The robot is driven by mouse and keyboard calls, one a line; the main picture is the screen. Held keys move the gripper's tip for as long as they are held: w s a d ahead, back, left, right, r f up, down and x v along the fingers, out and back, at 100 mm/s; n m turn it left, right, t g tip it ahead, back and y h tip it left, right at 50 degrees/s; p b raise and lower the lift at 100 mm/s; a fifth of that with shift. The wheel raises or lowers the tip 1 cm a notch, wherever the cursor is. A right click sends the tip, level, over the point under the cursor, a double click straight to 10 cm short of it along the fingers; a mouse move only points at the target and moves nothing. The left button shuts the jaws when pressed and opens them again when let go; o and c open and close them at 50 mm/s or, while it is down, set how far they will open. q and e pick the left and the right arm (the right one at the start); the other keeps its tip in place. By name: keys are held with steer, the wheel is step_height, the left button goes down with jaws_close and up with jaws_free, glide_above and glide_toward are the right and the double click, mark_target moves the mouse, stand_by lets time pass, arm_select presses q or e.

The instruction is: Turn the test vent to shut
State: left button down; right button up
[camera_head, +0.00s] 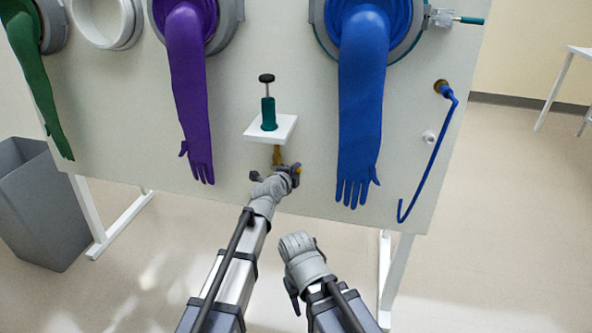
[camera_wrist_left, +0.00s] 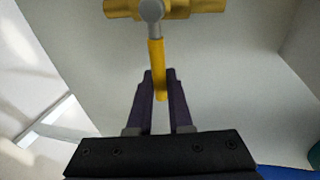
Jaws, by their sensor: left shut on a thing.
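The test vent is a brass valve (camera_wrist_left: 190,8) with a grey hub and a yellow lever handle (camera_wrist_left: 157,58). In the left wrist view the lever points from the hub toward my gripper. My left gripper (camera_wrist_left: 160,88) is shut on the yellow lever, with the dark purple fingers on either side of its end. In the head view the brass fitting (camera_head: 277,154) shows just below a small white shelf, and my left gripper (camera_head: 290,172) is at it, partly hiding the lever.
On the white shelf (camera_head: 284,124) stands a green item with a black knob (camera_head: 267,79). A purple glove (camera_head: 191,95) hangs left of the vent and a blue glove (camera_head: 362,110) hangs right. A blue hose (camera_head: 432,165) hangs at the panel's right. A grey bin (camera_head: 45,205) stands lower left.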

arm_select(q)
steer(key=shift+f, duration=0.1)
stand_by(0.4)
steer(key=c, duration=0.8)
jaws_free()
steer(key=shift+c, duration=0.2)
steer(key=shift+s, duration=0.1)
steer(key=p+v, duration=0.2)
steer(key=v, duration=0.5)
steer(key=shift+s, duration=0.3)
steer(key=shift+a, duration=0.15)
